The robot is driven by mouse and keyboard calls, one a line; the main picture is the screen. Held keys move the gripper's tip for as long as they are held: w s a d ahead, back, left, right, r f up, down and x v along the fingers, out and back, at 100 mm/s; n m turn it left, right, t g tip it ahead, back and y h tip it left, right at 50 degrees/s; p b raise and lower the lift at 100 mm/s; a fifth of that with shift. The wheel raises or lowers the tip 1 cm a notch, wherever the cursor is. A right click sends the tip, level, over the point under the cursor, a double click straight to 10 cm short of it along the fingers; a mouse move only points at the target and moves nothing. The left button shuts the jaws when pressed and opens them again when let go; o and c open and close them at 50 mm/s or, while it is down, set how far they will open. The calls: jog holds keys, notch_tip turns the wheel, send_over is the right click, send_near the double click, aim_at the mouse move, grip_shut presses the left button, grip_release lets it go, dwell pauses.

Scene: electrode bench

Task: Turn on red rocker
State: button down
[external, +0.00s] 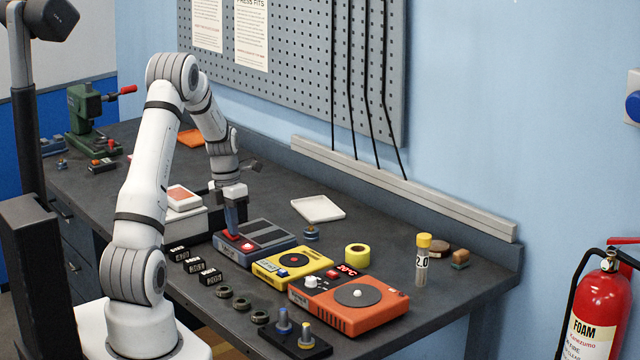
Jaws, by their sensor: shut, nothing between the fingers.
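A dark blue-grey box (275,236) sits mid-bench, with ridged dark panels on top. A small red rocker (247,247) shows at its front left corner, with a little more red right by the fingertips. My gripper (233,232) points down over that corner, shut and empty. Its tips are at or just above the box top, left of the rocker; I cannot tell whether they touch. I cannot tell whether the rocker is on or off.
A yellow unit (297,260) and an orange hotplate (362,310) stand to the right. Black labelled blocks (195,265) and dark rings (242,304) line the front edge. A white tray (318,208) lies behind. A yellow-capped tube (422,262) stands at right.

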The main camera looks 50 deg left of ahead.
jog(key=shift+s+f, duration=0.1)
jog(key=shift+a, duration=0.8)
jog(key=shift+r+p, duration=0.2)
jog(key=shift+p, duration=0.1)
jog(key=r+p, duration=0.2)
jog(key=r, duration=0.1)
jog(key=r+p, duration=0.1)
jog(key=r, duration=0.1)
jog(key=shift+a+p, duration=0.3)
jog(key=shift+p, duration=0.05)
notch_tip(320, 180, up, 9)
jog(key=a+b, duration=0.1)
jog(key=b, duration=0.2)
jog(key=shift+a+f, duration=0.15)
